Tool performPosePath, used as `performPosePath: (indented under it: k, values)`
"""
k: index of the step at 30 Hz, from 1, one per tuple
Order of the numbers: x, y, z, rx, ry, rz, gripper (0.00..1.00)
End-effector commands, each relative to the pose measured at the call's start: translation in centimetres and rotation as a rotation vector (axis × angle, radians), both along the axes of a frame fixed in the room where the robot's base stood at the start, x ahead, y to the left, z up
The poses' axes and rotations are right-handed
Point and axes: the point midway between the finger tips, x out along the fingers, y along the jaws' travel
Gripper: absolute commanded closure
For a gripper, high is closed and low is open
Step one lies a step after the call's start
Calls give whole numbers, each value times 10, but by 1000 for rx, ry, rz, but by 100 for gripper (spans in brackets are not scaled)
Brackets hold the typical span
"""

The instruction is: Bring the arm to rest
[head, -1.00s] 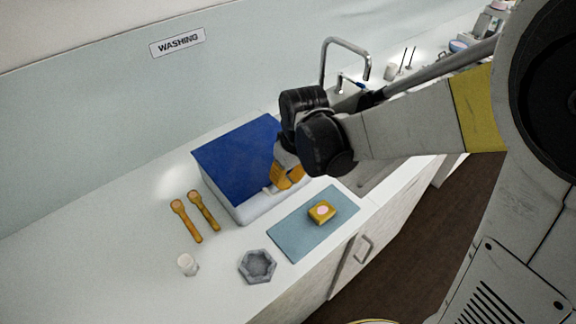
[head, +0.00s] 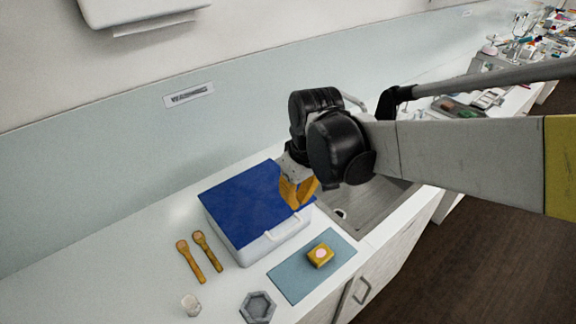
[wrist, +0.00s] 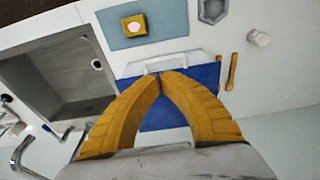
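My arm reaches in from the right in the head view. My gripper (head: 297,198) hangs over the right side of a white box with a blue lid (head: 240,200). In the wrist view, the two yellow fingers of my gripper (wrist: 160,74) meet at their tips, with nothing seen between them. The blue lid (wrist: 205,104) shows behind the fingers. The gripper looks to be above the lid; whether it touches is hard to tell. The lid lies flat on the box.
A blue mat (head: 290,285) holds a yellow block with a pink top (head: 320,254). A grey hexagonal dish (head: 257,307), a small white cup (head: 190,304) and two wooden spoons (head: 199,256) lie on the counter. A sink (head: 365,205) with a tap is behind the arm.

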Motion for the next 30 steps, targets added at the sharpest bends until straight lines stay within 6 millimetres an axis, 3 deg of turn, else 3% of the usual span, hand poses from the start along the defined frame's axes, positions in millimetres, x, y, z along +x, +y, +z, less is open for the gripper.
performPosePath:
  k: [4, 8, 12, 18, 22, 30]
  values:
    - [-7, -10, 2, 7, -26, -35, 100]
    - [-25, -37, -6, 27, -100, -139, 100]
    - [-54, -73, -24, 63, -220, -297, 100]
    - [-90, -111, -54, 113, -372, -486, 100]
    - [-102, -123, -65, 133, -431, -552, 100]
    - [-106, -128, -67, 144, -457, -582, 100]
